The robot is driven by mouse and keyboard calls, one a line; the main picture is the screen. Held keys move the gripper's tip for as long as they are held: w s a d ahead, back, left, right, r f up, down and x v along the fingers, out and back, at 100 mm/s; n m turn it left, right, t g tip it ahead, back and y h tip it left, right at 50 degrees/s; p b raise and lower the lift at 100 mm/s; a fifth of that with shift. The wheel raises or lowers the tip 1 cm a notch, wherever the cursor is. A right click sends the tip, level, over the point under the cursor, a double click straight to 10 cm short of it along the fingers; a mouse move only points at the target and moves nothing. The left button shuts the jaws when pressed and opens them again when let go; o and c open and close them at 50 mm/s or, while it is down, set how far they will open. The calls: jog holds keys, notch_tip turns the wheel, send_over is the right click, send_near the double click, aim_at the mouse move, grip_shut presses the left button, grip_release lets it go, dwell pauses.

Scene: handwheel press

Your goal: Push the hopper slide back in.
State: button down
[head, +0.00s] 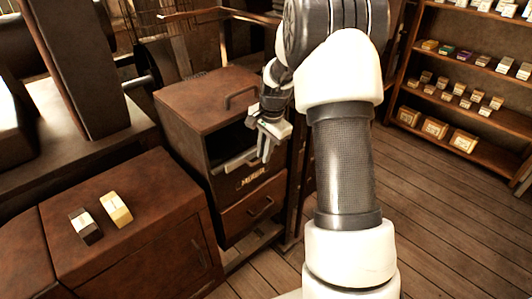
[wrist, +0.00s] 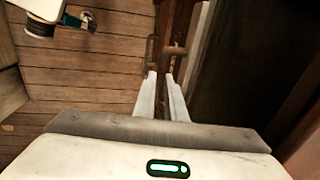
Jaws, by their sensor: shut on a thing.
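The brown hopper cabinet (head: 200,100) stands at the centre left, with a dark open gap in its front above a lettered front panel (head: 252,180). A pale edge shows in that gap. My gripper (head: 262,150) is at the right side of this front, fingers pointing down. In the wrist view, my gripper's two pale fingers (wrist: 160,76) are close together on a narrow rust-brown metal part (wrist: 172,52), which looks like the handle of the hopper slide. Most of the slide is hidden, so how far it stands out cannot be told.
A lower drawer (head: 252,212) with a handle sits under the lettered panel. A brown chest (head: 130,235) at the lower left carries a dark block and a yellow block. Shelves (head: 465,75) with small boxes stand at the right. The plank floor (head: 440,220) is clear.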

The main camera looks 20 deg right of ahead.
jog(key=shift+w+a+r, duration=0.1)
jog(key=shift+w+r, duration=0.05)
jog(key=shift+w, duration=0.1)
jog(key=c, duration=1.8)
grip_release()
jog(key=shift+w, duration=0.1)
jog(key=s+r, duration=0.1)
jog(key=r, duration=0.4)
jog(key=s+d+r, duration=0.1)
jog(key=r, duration=0.5)
jog(key=s+r+p, duration=0.1)
jog(key=r, duration=0.5)
jog(key=shift+s+d, duration=0.1)
jog(key=shift+d, duration=0.05)
